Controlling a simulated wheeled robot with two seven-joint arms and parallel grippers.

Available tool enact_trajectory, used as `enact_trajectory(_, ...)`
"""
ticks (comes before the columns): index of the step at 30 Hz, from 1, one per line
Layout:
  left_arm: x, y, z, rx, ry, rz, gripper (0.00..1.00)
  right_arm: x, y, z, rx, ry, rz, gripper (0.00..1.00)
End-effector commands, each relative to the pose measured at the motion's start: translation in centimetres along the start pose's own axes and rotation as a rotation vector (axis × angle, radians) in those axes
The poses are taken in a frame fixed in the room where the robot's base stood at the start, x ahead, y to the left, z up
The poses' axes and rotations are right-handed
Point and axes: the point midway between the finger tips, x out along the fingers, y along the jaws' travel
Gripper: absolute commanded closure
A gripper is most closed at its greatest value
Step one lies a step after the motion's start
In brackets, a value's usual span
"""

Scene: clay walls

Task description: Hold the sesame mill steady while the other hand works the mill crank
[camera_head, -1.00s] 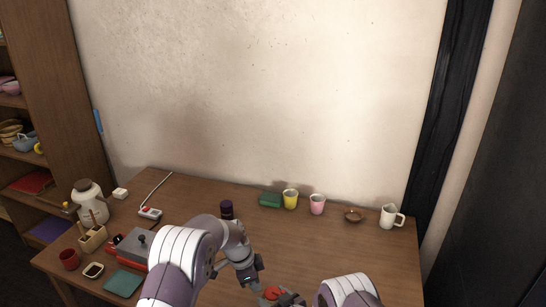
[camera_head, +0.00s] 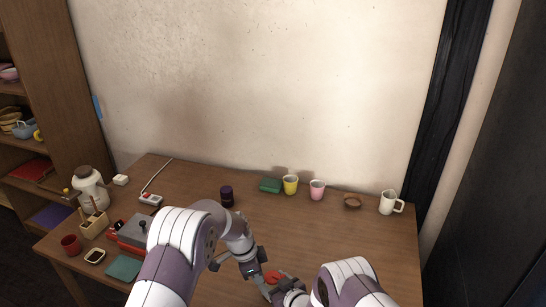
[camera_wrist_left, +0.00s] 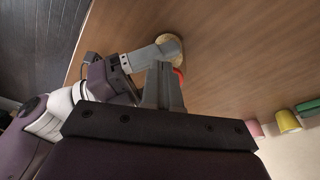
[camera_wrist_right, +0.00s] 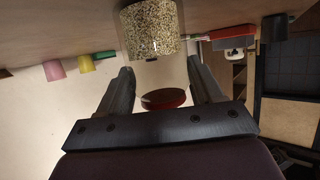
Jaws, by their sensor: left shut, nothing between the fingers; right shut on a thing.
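The sesame mill stands on the table, its red lid (camera_head: 271,278) showing in the head view between my two hands. In the right wrist view its clear body is partly filled with speckled seeds (camera_wrist_right: 152,32), below the red lid (camera_wrist_right: 163,98). My right gripper (camera_wrist_right: 160,66) is shut on the mill, one finger on each side of it. My left gripper (camera_wrist_left: 163,75) is shut and empty, beside the mill. The left wrist view shows the mill's round pale seed part (camera_wrist_left: 172,45) beyond the fingers and a bit of red. I cannot make out the crank.
A dark purple jar (camera_head: 227,196) stands behind my left arm. A green block (camera_head: 270,185), yellow cup (camera_head: 290,185), pink cup (camera_head: 317,189), brown bowl (camera_head: 352,202) and white mug (camera_head: 389,203) line the back. A red-grey box (camera_head: 135,232) stands left. The right side is clear.

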Motion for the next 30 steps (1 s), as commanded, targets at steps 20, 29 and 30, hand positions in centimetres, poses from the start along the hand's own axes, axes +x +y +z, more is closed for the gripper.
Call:
enact_trajectory(20,-0.2,0.3,0.7,-0.002,0.0,-0.001,1.0,0.0,0.0,0.0,0.0,0.0,0.0,0.73)
enact_trajectory(29,-4.1,0.3,-0.3,0.0,0.001,-0.002,1.0,0.0,0.0,0.0,0.0,0.0,0.0,0.73)
enact_trajectory(30,-4.7,0.3,-0.5,0.0,0.001,-0.002,1.0,0.0,0.0,0.0,0.0,0.0,0.0,0.73)
